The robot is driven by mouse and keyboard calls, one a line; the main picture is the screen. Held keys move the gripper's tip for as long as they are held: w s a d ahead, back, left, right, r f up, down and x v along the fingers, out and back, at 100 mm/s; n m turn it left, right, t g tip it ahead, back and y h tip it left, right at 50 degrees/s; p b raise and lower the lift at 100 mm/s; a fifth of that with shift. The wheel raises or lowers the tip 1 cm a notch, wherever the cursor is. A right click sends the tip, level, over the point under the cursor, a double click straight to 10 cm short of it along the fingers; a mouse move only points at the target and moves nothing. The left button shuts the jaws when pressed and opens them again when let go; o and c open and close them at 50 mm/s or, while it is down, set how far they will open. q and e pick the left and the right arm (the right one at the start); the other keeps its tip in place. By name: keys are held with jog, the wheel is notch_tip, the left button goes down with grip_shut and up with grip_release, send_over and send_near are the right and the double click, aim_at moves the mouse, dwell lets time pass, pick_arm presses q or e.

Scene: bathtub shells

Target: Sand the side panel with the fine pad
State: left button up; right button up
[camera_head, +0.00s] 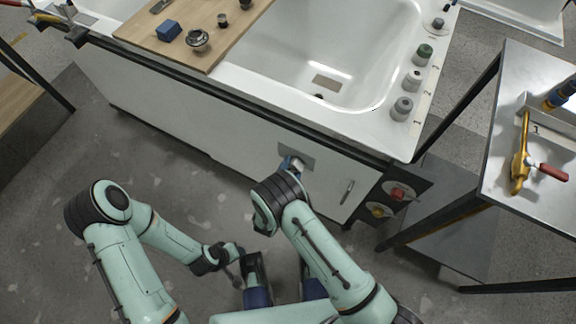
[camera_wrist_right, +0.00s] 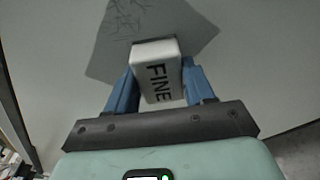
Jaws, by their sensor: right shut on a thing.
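My right gripper (camera_head: 292,165) is shut on a white block-shaped pad (camera_wrist_right: 157,72) marked FINE, held between its blue fingers. The pad's far end is at a grey patch (camera_wrist_right: 185,25) on the tub's white side panel (camera_head: 233,133). Dark scratch-like lines show on the patch above the pad in the right wrist view. Whether the pad touches the panel is hard to tell. The patch also shows in the head view (camera_head: 300,148), partly behind my gripper. My left gripper (camera_head: 236,252) is low, away from the panel; its fingers are too small to read.
A wooden board (camera_head: 150,33) across the tub (camera_head: 385,60) bears a blue block (camera_head: 168,31) and small parts. Several knobs line the tub's right rim. A metal table (camera_head: 520,75) at right holds a yellow, red-handled tool (camera_head: 521,160). Grey floor is clear at left.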

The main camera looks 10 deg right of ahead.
aim_at(300, 166)
jog(key=shift+s+d+p, duration=0.35)
jog(key=shift+s+d, duration=0.35)
jog(key=shift+d, duration=0.25)
jog(key=shift+s+d+p, duration=0.3)
jog(key=shift+s+d, duration=0.45)
jog(key=shift+d, duration=0.2)
jog(key=shift+s+d+p, duration=0.35)
jog(key=shift+s+d, duration=0.35)
jog(key=shift+d, duration=0.25)
jog(key=shift+w+r+p, duration=0.15)
jog(key=shift+r+p, duration=0.65)
jog(key=shift+r, duration=0.35)
jog(key=shift+w+a+f+b, duration=0.1)
jog(key=shift+w+a+b, duration=0.5)
jog(key=shift+a, duration=0.35)
jog(key=shift+w+a+b, duration=0.5)
jog(key=shift+w+a, duration=0.2)
jog(key=shift+a, duration=0.2)
jog(key=shift+w+a+b, duration=0.7)
jog(key=shift+w+a, duration=0.25)
jog(key=shift+a, duration=0.2)
jog(key=shift+w+a+b, duration=0.5)
jog(key=shift+a, duration=0.25)
jog(key=shift+w+a+b, duration=0.5)
jog(key=shift+a, duration=0.25)
